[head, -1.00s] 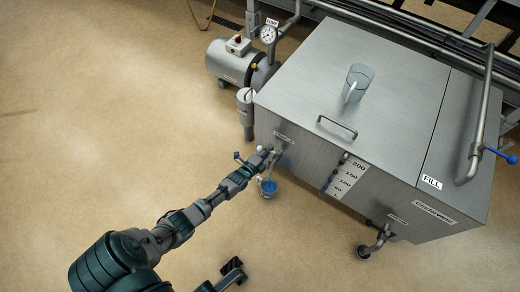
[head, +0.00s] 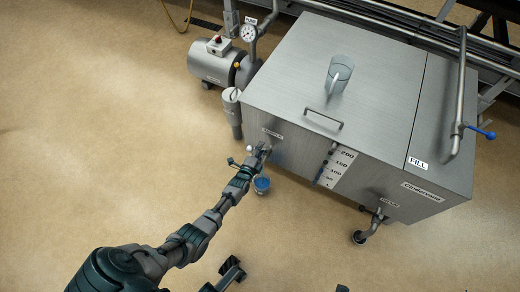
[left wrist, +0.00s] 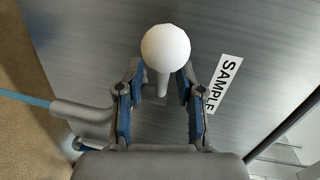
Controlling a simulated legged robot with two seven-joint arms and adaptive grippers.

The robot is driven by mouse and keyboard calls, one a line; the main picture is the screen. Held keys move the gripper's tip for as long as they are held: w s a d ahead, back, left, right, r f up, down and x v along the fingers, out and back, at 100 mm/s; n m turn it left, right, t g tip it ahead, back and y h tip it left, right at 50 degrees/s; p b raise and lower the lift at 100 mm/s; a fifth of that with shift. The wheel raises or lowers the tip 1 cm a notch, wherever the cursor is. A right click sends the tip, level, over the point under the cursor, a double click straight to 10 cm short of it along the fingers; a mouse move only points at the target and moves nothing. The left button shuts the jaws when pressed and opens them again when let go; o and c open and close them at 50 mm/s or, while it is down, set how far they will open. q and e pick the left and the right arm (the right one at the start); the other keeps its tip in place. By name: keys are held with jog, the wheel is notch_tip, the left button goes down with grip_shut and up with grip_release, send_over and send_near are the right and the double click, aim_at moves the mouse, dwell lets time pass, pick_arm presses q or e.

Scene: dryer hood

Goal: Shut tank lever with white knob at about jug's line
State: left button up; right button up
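The steel tank (head: 290,160) has a tap on its near side by the SAMPLE label (left wrist: 225,83). The white knob (left wrist: 165,48) on its short stem shows in the left wrist view, just beyond the fingertips; it is small in the head view (head: 250,148). My left gripper (left wrist: 160,82) is open, one finger on each side of the stem, with gaps visible. The grey spout (left wrist: 82,118) is at left, with a light blue stream (left wrist: 25,99) at its end. A jug (head: 262,186) with blue liquid is below the tap; its line is too small to see.
A clear empty-looking jug (head: 339,74) and a handle (head: 323,119) are on the tank top. A level scale (head: 336,168) and a second low valve (head: 372,226) are on the front. A pump (head: 217,62) stands behind left. The floor at left is clear.

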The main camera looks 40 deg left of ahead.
pick_arm(q)
jog(key=shift+s, duration=0.25)
jog(key=v, duration=1.1)
jog(key=shift+s+d, duration=0.15)
jog(key=shift+s, duration=0.1)
jog(key=shift+r, duration=0.1)
